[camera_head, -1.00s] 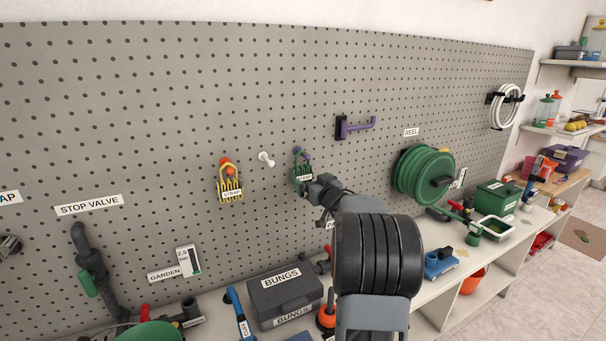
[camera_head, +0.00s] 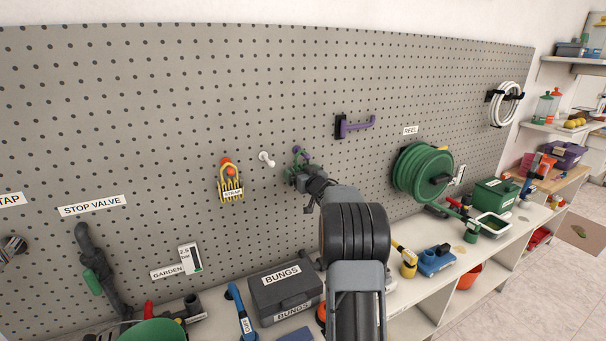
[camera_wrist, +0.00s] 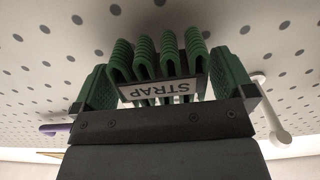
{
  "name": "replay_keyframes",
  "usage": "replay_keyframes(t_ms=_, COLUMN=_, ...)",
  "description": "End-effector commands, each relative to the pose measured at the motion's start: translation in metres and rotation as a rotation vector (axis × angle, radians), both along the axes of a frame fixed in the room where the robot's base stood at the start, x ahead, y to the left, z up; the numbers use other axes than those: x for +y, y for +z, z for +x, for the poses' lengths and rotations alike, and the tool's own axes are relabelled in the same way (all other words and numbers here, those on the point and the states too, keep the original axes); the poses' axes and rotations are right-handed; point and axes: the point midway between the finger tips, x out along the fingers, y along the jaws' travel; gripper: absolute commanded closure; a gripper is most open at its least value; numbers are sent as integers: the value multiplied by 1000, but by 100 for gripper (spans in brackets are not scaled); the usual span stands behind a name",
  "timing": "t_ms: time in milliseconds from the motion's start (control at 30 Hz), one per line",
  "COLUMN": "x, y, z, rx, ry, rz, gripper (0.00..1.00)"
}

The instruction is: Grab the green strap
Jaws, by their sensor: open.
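The green strap (camera_wrist: 158,62) hangs in folded loops against the pegboard in the wrist view, with a white "STRAP" label that appears upside down. My gripper (camera_wrist: 166,76) is open, its green ridged finger pads on either side of the strap. A gap shows between the strap and at least the left pad; contact on the right is hard to tell.
A yellow strap (camera_head: 230,185) hangs to the left, with a white peg (camera_head: 266,158) between. A grey bungs box (camera_head: 286,292) stands on the bench below.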

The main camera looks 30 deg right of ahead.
Motion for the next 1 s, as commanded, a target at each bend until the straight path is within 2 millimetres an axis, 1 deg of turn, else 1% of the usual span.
replay_keyframes(t_ms=67, x=0, y=0, z=0, rx=0, ry=0, rz=0, gripper=0)
replay_keyframes(t_ms=533, x=0, y=0, z=0, rx=0, ry=0, rz=0, gripper=44)
replay_keyframes(t_ms=567, x=0, y=1, z=0, rx=-1, ry=0, rz=0, gripper=45)
replay_keyframes(t_ms=833, x=0, y=2, z=0, rx=-1, ry=0, rz=-1, gripper=46)
replay_keyframes(t_ms=1000, x=0, y=13, z=0, rx=-4, ry=0, rz=-3, gripper=46)
